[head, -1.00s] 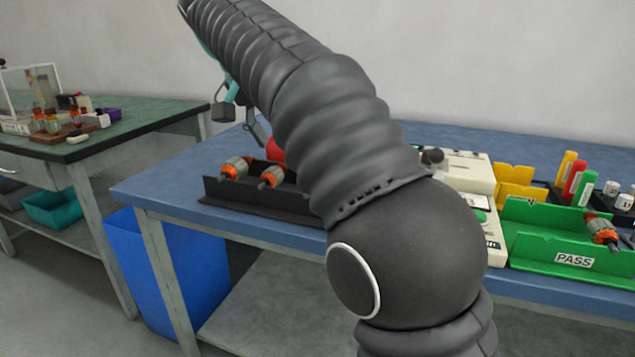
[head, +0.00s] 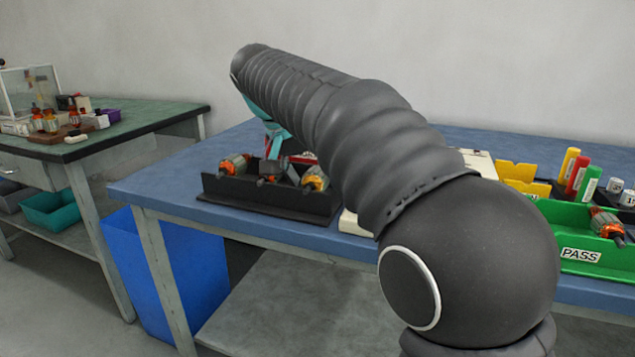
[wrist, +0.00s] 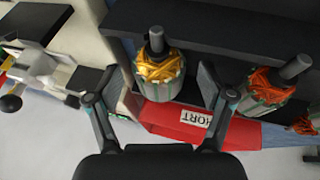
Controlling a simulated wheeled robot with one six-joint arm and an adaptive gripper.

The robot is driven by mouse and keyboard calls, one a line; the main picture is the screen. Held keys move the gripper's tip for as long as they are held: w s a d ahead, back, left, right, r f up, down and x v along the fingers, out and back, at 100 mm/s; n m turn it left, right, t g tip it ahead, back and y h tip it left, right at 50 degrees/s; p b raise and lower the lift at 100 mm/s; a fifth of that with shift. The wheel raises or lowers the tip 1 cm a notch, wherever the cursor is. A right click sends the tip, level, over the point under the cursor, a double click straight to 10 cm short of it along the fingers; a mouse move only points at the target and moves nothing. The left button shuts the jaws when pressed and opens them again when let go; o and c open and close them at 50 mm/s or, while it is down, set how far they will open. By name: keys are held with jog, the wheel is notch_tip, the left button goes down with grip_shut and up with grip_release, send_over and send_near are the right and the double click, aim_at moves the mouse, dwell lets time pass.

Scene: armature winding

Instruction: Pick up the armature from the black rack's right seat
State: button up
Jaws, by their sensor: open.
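The black rack (head: 265,196) stands on the blue bench and holds three armatures in the head view. The armature in its right seat (head: 315,178) has yellow-orange windings. In the wrist view this armature (wrist: 160,68) has a grey shaft and lies between the two fingers of my gripper (wrist: 164,85). The gripper is open, with a gap on both sides of the armature. The middle armature (wrist: 268,88) is just outside the right finger in that view. In the head view my arm hides part of the gripper.
A third armature (head: 235,163) sits in the left seat. A red bin with a partly hidden label (wrist: 190,120) lies behind the rack. A white machine (wrist: 50,75) is beside the rack. The green PASS tray (head: 575,235) holds another armature.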

jog(key=shift+d+f, duration=0.15)
jog(key=shift+f, duration=0.05)
jog(key=c, duration=1.4)
grip_shut()
jog(key=shift+r, duration=0.1)
